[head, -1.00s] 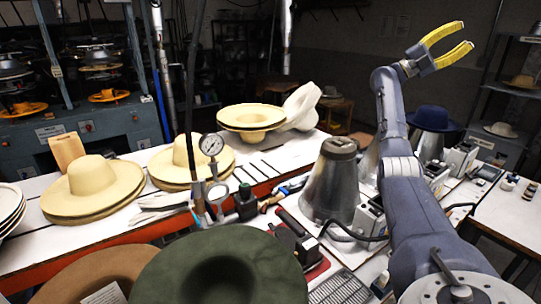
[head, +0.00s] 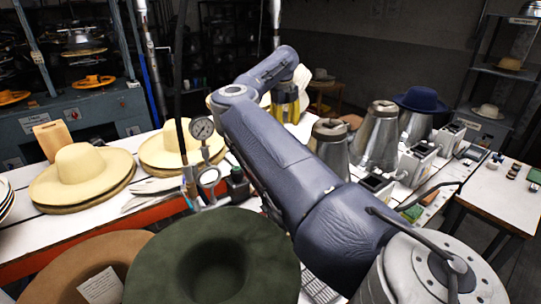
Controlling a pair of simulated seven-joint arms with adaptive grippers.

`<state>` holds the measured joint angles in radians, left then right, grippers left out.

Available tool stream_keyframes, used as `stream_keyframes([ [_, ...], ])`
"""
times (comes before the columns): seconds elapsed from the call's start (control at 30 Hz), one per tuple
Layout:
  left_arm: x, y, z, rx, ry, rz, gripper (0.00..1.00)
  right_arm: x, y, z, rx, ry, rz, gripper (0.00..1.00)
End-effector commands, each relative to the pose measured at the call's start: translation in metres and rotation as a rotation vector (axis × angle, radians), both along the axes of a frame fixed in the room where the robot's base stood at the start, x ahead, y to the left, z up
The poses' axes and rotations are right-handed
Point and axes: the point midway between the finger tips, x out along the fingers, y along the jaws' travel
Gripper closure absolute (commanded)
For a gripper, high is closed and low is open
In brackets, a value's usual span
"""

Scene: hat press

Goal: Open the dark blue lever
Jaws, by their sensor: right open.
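My right gripper (head: 287,116) is in the upper middle of the head view, beyond the bend of my right arm. Its yellow fingers point down and are open, with nothing seen between them. It is over the far part of the white worktable, close to a pale hat form that it partly hides. I cannot make out a dark blue lever for certain; my right arm covers much of the middle of the table. My left gripper is not in view.
A pressure gauge (head: 202,128) stands left of my arm. Straw hats (head: 82,172) lie on the left table, and a dark green hat (head: 214,258) is in front. Metal cones (head: 378,140) stand right of my arm.

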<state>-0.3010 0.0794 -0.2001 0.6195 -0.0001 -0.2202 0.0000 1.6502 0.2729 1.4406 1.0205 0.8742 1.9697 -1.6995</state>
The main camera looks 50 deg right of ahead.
Motion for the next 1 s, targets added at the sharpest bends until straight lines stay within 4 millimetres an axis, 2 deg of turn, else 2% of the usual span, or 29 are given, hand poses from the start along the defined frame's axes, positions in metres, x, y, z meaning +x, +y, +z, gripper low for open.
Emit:
stream_keyframes([
  [0.03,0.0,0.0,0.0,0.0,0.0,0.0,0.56,0.01,0.016,-0.009,0.033,-0.011,0.016,0.62],
  [0.1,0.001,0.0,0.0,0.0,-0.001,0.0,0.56,0.017,0.031,-0.02,0.065,-0.016,0.027,0.62],
  [0.23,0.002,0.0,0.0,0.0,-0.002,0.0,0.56,0.024,0.045,-0.033,0.096,-0.016,0.032,0.62],
  [0.47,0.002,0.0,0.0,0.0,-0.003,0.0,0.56,0.025,0.048,-0.056,0.103,-0.012,0.032,0.62],
  [1.0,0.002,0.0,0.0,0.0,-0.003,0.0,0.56,0.024,0.047,-0.153,0.1,-0.012,0.032,0.62],
])
